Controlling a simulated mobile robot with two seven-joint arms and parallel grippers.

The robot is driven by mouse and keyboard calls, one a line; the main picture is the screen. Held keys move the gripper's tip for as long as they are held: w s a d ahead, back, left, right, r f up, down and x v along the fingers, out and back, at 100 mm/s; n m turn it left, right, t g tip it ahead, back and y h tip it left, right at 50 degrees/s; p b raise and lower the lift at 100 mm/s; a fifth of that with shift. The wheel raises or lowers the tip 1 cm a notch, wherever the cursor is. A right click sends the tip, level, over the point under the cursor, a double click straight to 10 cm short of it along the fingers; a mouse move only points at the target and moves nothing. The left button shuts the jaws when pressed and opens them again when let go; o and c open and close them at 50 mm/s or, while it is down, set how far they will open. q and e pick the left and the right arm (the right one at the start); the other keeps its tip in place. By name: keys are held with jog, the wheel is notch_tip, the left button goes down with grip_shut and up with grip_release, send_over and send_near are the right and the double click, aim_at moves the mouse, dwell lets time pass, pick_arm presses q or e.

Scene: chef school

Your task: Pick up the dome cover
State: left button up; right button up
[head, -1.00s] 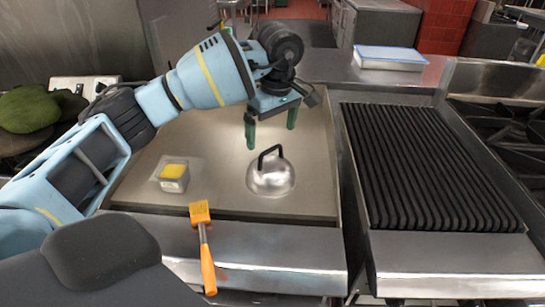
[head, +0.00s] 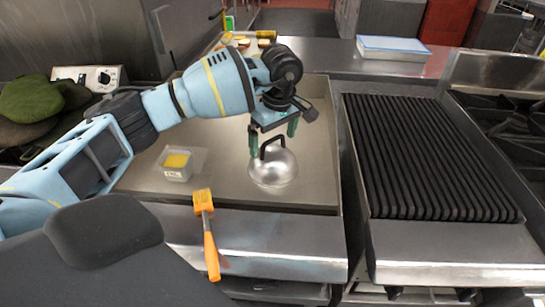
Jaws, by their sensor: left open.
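The dome cover (head: 273,171) is a shiny silver dome with a black arched handle on top. It rests on the flat steel griddle (head: 222,187), right of the middle. My left gripper (head: 273,146) has two green fingers pointing down. It is open, with its fingers apart on either side of the top of the handle, as far as this view shows. I cannot tell whether they touch the handle. My right gripper is not in view.
A small clear container with yellow contents (head: 176,164) stands on the griddle's left. An orange-handled brush (head: 207,233) lies at the front edge. A black ridged grill (head: 425,160) is to the right. A white-and-blue tray (head: 392,49) sits on the back counter.

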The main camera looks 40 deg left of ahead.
pick_arm(q)
jog(key=shift+a+f, duration=0.1)
jog(key=shift+f, duration=0.65)
jog(key=shift+c, duration=0.2)
jog(key=shift+r, duration=0.1)
jog(key=c, duration=1.6)
notch_tip(320, 180, up, 9)
jog(key=shift+f, duration=0.1)
jog(key=shift+r, duration=0.6)
